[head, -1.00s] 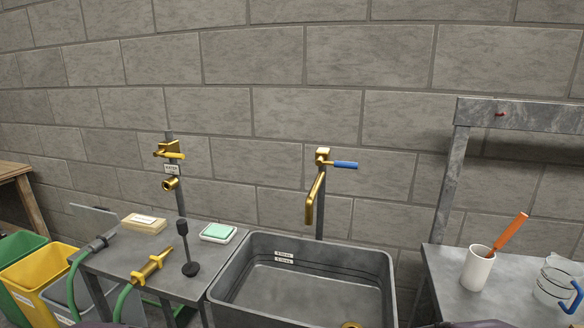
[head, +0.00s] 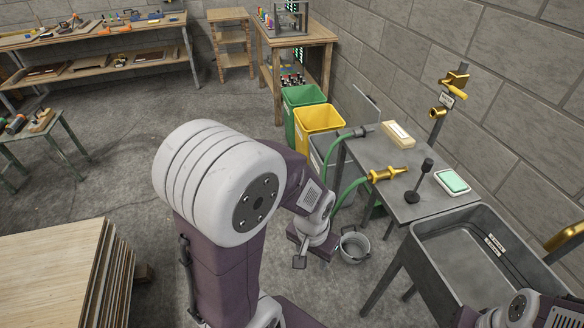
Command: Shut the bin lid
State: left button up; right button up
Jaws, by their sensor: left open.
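The grey bin (head: 318,146) stands at the near end of a row of bins, partly hidden by the table and a green hose. A grey panel, which looks like its lid (head: 366,103), stands raised and tilted back by the wall. The green bin (head: 303,97) and the yellow bin (head: 318,120) show no lids and look open at the top. My left gripper (head: 306,254) is open and empty, low over the floor, nearer to me than the bins and apart from them. My right gripper is not in view; only part of that arm shows at the lower right.
A metal bucket (head: 354,247) stands on the floor just right of my left gripper. The metal table (head: 385,165) with hose, brass nozzle and soap dish adjoins the sink (head: 470,262). A plywood stack (head: 55,275) fills the lower left.

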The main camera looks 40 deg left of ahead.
aim_at(363, 112)
jog(key=u, duration=0.8)
jog(key=i+j, duration=0.8)
jog(key=i, duration=0.2)
jog(key=i+j, duration=0.4)
jog(key=i, duration=0.2)
jog(key=i+j, duration=0.4)
jog(key=i, duration=0.2)
jog(key=i+l, duration=0.15)
jog(key=i, duration=0.2)
jog(key=i+l, duration=0.1)
jog(key=i, duration=0.25)
